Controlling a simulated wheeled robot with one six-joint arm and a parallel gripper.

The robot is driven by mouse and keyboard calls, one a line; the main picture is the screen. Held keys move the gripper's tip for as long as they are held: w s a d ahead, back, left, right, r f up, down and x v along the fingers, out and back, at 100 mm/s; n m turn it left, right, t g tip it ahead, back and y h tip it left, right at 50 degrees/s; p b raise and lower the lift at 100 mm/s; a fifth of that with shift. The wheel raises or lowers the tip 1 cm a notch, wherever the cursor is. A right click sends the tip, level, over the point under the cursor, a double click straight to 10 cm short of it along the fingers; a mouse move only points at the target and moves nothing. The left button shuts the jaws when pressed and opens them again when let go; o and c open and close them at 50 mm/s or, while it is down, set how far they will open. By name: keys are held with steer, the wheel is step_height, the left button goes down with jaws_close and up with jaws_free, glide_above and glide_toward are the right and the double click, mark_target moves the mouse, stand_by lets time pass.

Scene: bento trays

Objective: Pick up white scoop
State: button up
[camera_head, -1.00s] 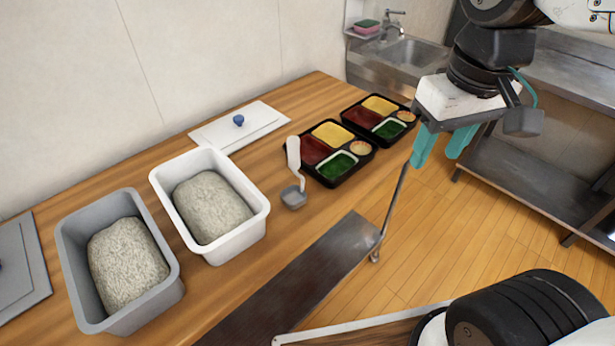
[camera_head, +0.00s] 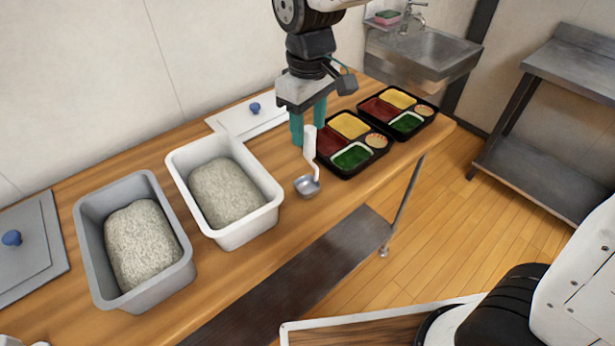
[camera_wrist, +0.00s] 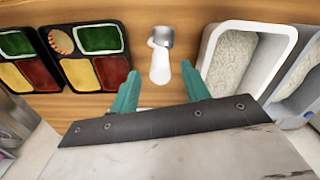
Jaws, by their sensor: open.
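The white scoop (camera_head: 310,152) stands on the wooden table between the white rice tub and the nearer bento tray. Its white handle points up and its grey metal bowl (camera_head: 307,186) rests low toward the table's front. My gripper (camera_head: 308,130) is open, teal fingers pointing down, above and slightly behind the scoop handle. In the wrist view the scoop handle (camera_wrist: 160,66) lies ahead of the gap between my open fingers (camera_wrist: 158,88), with the bowl beyond it. Nothing is between the fingers.
A white tub (camera_head: 276,208) and a grey tub (camera_head: 84,218) hold rice at left. Two black bento trays, one nearer (camera_head: 352,174) and one farther (camera_head: 436,108), sit right of the scoop. A white lid (camera_head: 228,122) lies behind. Table in front of the scoop is clear.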

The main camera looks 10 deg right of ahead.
mark_target(309, 141)
step_height(309, 141, down, 4)
steer(key=shift+s+f, duration=0.1)
steer(key=shift+s, duration=0.05)
jaws_close()
stand_by(0.3)
